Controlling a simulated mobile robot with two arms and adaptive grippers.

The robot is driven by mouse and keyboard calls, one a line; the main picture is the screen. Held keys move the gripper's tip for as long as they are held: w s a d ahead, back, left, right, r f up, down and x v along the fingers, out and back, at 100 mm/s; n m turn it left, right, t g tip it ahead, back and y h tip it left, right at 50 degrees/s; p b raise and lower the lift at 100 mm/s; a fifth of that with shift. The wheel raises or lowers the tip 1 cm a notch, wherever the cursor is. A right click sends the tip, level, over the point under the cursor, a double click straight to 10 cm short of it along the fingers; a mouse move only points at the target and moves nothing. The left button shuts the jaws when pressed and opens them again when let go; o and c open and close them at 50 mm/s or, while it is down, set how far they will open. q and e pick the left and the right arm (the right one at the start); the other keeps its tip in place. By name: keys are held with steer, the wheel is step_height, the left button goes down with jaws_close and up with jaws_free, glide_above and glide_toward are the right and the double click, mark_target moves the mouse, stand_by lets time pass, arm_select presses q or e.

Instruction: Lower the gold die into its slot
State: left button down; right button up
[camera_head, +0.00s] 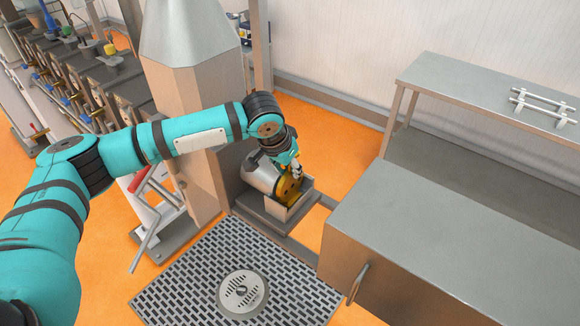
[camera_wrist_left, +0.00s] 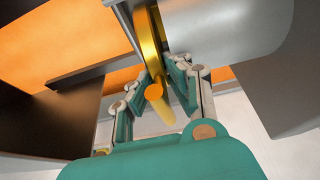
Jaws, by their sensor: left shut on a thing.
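The gold die (camera_head: 289,188) is a shiny round plate standing on edge in the head view, against the end of a silver cylinder (camera_head: 260,171). My left gripper (camera_head: 295,171) reaches it from above and is shut on it. In the left wrist view the die (camera_wrist_left: 149,42) runs between the two fingers of the gripper (camera_wrist_left: 160,72), with the silver cylinder (camera_wrist_left: 225,28) close on its right. The die's lower part is inside or just above a grey metal holder (camera_head: 303,203). The slot itself is hidden, so I cannot tell how deep the die sits. My right gripper is not in view.
A beige column (camera_head: 196,110) stands left of the holder, near my left arm. A grey cabinet (camera_head: 440,225) with a handle fills the right. A floor grating (camera_head: 190,275) with a round drain cover (camera_head: 243,293) lies in front. Orange floor shows behind.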

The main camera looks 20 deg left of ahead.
arm_select(q)
steer(key=shift+f, duration=0.35)
steer(key=c, duration=1.2)
jaws_free()
steer(key=shift+f, duration=0.1)
steer(key=v, duration=1.2)
